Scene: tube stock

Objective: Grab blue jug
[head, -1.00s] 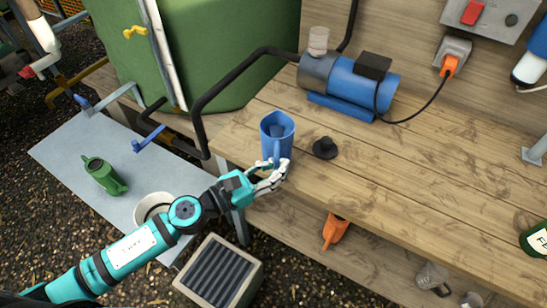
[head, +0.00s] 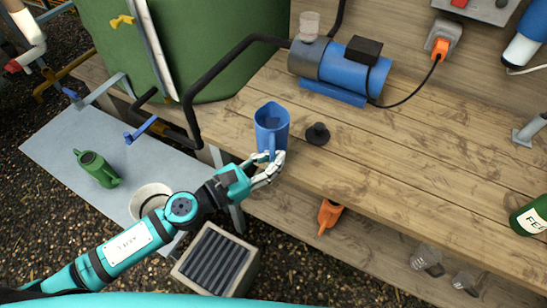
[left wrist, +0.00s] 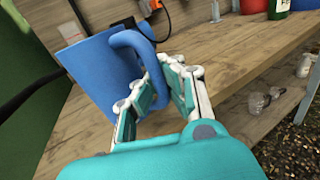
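The blue jug (head: 271,128) is upright at the front edge of the wooden bench, its open top facing up. In the left wrist view the jug (left wrist: 88,72) fills the upper left, with its curved handle toward my gripper. My left gripper (head: 272,165) is at the handle side. In the left wrist view its fingers (left wrist: 160,85) lie on both sides of the handle and look closed on it, partly hiding its lower part. The jug's base is hard to see, so I cannot tell whether it is lifted. My right gripper is not in view.
A black knob-like part (head: 317,133) is right of the jug. A blue pump (head: 345,75) stands behind, with a black pipe (head: 200,85) at left. A green can (head: 97,168) and white bowl (head: 150,198) are on the lower metal table. The bench's right middle is clear.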

